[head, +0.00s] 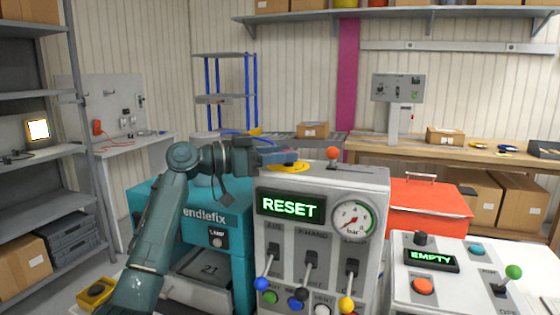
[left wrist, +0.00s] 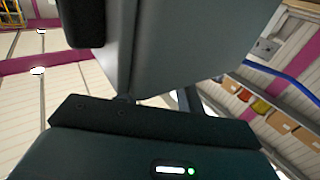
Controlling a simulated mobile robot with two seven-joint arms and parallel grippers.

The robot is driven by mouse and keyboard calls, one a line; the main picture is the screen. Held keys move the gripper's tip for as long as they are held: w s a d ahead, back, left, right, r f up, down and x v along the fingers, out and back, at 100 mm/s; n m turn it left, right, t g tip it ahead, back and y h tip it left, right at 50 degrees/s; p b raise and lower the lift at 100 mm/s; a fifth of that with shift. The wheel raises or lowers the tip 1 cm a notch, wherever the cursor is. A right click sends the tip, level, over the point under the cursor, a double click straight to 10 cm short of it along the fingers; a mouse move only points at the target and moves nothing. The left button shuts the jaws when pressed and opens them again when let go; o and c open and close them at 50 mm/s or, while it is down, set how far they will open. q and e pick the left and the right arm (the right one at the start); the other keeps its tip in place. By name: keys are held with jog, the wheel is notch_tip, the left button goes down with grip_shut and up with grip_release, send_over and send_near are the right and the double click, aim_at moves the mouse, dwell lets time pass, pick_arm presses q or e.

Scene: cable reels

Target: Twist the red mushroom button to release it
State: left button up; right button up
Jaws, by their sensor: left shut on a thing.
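The red mushroom button (head: 289,164) sits on a yellow round base (head: 290,168) on top of the grey control box (head: 268,240). Only a small part of its red shows. My left gripper (head: 284,157) reaches in from the left, low over the box top, and is shut on the button, its fingers covering most of it. The box's display (head: 291,206) reads RESET in green. In the left wrist view, my own gripper parts fill much of the picture and the button cannot be seen. My right gripper is in neither view.
An orange-knobbed lever (head: 333,154) stands just right of the button. The box front has a gauge (head: 353,219) and levers with coloured balls. A teal machine (head: 205,215) stands left, under my arm. A white panel (head: 450,285) reading EMPTY is right.

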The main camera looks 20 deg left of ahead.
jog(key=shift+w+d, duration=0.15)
pick_arm(q)
jog(key=o, duration=1)
jog(key=shift+s+a+f, duration=0.1)
jog(key=shift+s+a, duration=0.15)
jog(key=shift+a, duration=0.15)
jog(key=b+v, duration=0.3)
jog(key=v, duration=0.9)
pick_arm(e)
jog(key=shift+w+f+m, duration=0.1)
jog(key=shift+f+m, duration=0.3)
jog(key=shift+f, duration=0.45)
pick_arm(q)
jog(key=shift+a, duration=0.15)
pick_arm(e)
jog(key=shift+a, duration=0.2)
